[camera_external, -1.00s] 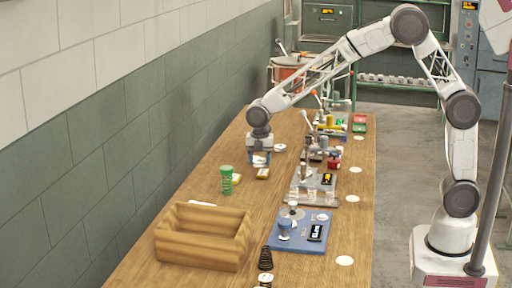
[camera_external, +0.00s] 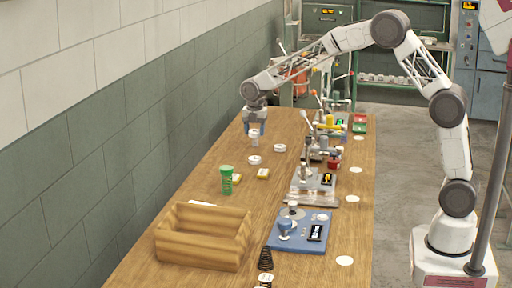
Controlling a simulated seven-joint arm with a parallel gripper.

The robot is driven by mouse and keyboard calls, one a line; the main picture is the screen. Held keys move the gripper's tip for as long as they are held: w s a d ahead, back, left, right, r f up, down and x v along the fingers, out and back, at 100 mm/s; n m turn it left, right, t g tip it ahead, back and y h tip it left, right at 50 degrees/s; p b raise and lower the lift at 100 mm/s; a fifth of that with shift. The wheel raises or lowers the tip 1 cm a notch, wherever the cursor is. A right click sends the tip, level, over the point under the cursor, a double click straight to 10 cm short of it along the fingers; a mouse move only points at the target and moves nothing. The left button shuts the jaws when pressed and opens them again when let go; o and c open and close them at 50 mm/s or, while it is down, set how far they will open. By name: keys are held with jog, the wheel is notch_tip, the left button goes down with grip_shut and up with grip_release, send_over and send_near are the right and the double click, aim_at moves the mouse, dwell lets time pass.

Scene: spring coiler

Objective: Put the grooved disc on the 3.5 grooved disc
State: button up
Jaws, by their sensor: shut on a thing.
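My gripper (camera_external: 255,131) is shut on a small whitish piece (camera_external: 254,140), which looks like the grooved disc, and holds it above the far left part of the table. Below it a white disc (camera_external: 254,160) lies on the table, apart from the held piece. Another white disc (camera_external: 280,148) lies to its right. The labels are too small to read, so I cannot tell which disc is the 3.5 one. The fingers partly hide the held piece.
A wooden crate (camera_external: 203,236) and a blue device (camera_external: 299,231) are at the front. Fixtures with levers (camera_external: 328,150) line the right side. The table left of the gripper is clear.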

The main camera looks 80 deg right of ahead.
jog(key=shift+w+d, duration=0.1)
jog(key=shift+d, duration=0.5)
send_over(255, 157)
jog(key=shift+a+f, duration=0.1)
jog(key=shift+f, duration=2.35)
jog(key=shift+f, duration=2.5)
jog(key=shift+f, duration=0.15)
jog(key=o, duration=1.2)
